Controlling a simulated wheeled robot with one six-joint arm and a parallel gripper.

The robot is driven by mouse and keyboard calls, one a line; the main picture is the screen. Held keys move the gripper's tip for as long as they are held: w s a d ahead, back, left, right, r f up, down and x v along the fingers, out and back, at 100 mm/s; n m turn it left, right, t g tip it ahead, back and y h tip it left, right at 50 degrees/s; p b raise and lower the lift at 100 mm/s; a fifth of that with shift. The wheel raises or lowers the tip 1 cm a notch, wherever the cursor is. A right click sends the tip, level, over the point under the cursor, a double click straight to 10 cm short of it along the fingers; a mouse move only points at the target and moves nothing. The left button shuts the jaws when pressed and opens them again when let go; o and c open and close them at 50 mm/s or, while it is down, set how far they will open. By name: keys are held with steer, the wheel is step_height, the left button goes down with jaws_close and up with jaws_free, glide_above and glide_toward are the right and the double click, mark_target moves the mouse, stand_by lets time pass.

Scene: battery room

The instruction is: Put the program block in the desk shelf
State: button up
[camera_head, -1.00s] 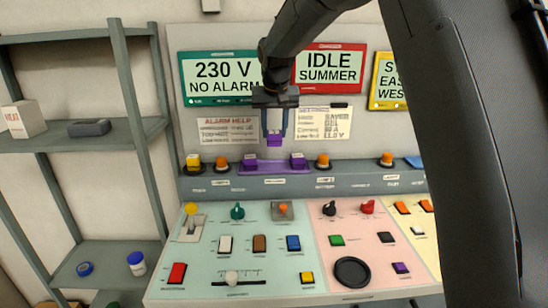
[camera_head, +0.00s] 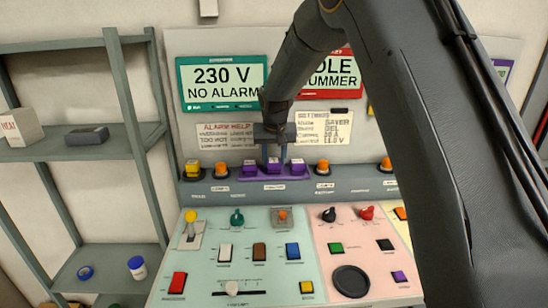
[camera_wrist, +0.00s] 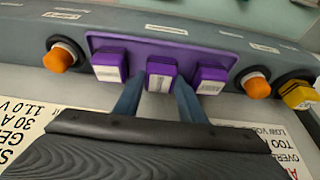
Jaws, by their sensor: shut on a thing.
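My gripper (camera_head: 273,153) is shut on a small purple block (camera_head: 273,167) with a white label, and it points down at the ledge behind the desk's sloping panel. The held block is at the middle of a purple holder (camera_head: 262,178), between two similar purple blocks, one on the left (camera_head: 249,167) and one on the right (camera_head: 297,167). In the wrist view, both fingers hold the sides of the middle block (camera_wrist: 160,72), in front of the purple holder (camera_wrist: 115,42). I cannot tell whether the block is fully seated.
Orange knobs (camera_head: 323,166) and a yellow block (camera_head: 193,168) stand along the ledge. The sloping panel (camera_head: 210,260) below carries switches, levers and a slider. A grey rack (camera_head: 130,100) stands at the left with a white box (camera_head: 20,127) and a dark case (camera_head: 87,136).

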steer(key=shift+f, duration=0.2)
steer(key=o, duration=1.1)
steer(key=shift+f, duration=0.1)
